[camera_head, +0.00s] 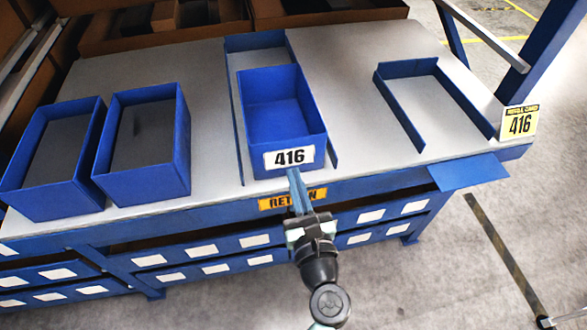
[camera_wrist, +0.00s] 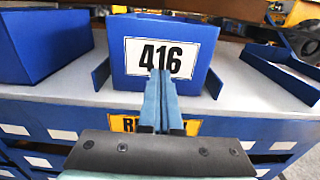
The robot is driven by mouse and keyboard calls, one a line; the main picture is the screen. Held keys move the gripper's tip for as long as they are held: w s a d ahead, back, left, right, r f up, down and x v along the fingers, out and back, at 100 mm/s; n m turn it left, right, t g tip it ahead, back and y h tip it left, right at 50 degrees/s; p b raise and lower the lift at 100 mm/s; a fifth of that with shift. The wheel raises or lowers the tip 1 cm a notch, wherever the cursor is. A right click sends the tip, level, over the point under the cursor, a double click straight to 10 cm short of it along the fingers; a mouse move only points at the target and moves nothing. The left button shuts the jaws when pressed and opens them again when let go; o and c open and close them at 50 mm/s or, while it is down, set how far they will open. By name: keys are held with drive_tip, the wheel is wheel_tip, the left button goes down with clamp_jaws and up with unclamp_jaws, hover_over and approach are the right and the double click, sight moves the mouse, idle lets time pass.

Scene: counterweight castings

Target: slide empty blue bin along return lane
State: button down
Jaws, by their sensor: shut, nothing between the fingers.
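The empty blue bin (camera_head: 278,100) with a white 416 label stands upright between the low blue rails of the return lane (camera_head: 237,125), at the lane's front end. Bare lane surface shows behind it, up to a blue back stop (camera_head: 255,41). In the wrist view the bin's labelled front (camera_wrist: 170,75) faces me. My gripper (camera_head: 294,176) is shut and empty, its fingertips at the lower front face of the bin. In the wrist view the fingertips (camera_wrist: 160,76) overlap the label's lower part. I cannot tell whether they touch it.
Two blue bins with dark contents, a left one (camera_head: 55,160) and a nearer one (camera_head: 145,140), stand left of the lane. An empty U-shaped blue frame (camera_head: 408,68) is at right, by a yellow 416 card (camera_head: 520,122). Brown boxes (camera_head: 160,28) line the back.

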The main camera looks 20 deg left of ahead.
drive_tip(key=shift+x, duration=1)
